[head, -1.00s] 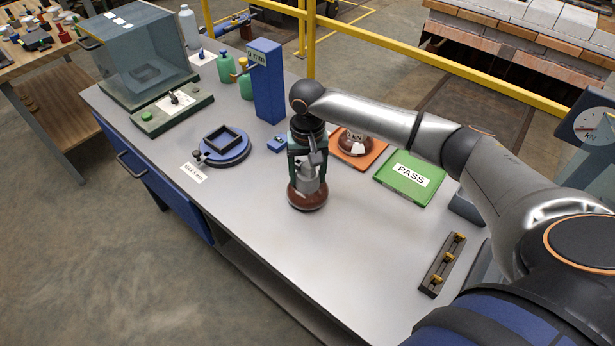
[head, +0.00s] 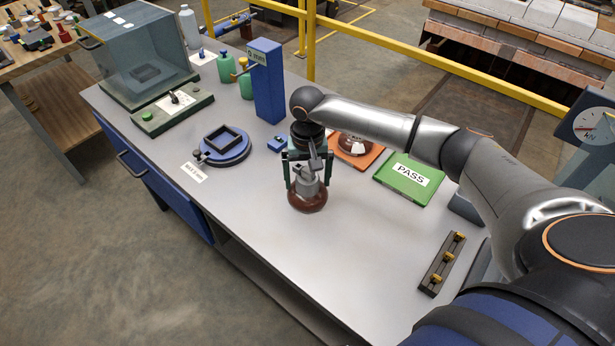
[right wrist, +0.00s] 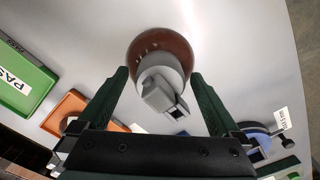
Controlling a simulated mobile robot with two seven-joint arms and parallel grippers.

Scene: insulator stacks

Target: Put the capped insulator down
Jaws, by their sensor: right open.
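The capped insulator (head: 307,197) has a brown rounded disc with a grey metal cap on top. It stands upright on the grey bench, near the middle. In the right wrist view the insulator (right wrist: 172,50) sits between and beyond my fingers, with a gap on both sides of its grey cap. My right gripper (head: 306,170) is open just above and around the cap; its two dark green fingers show in the right wrist view (right wrist: 163,85). My left gripper is not in view.
Behind are an orange tray (head: 372,158) with another brown insulator (head: 353,143) and a green PASS tray (head: 396,190). A blue round fixture (head: 236,152) and blue post (head: 267,95) stand to the left. A dark rack (head: 434,277) lies at right. The front bench surface is clear.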

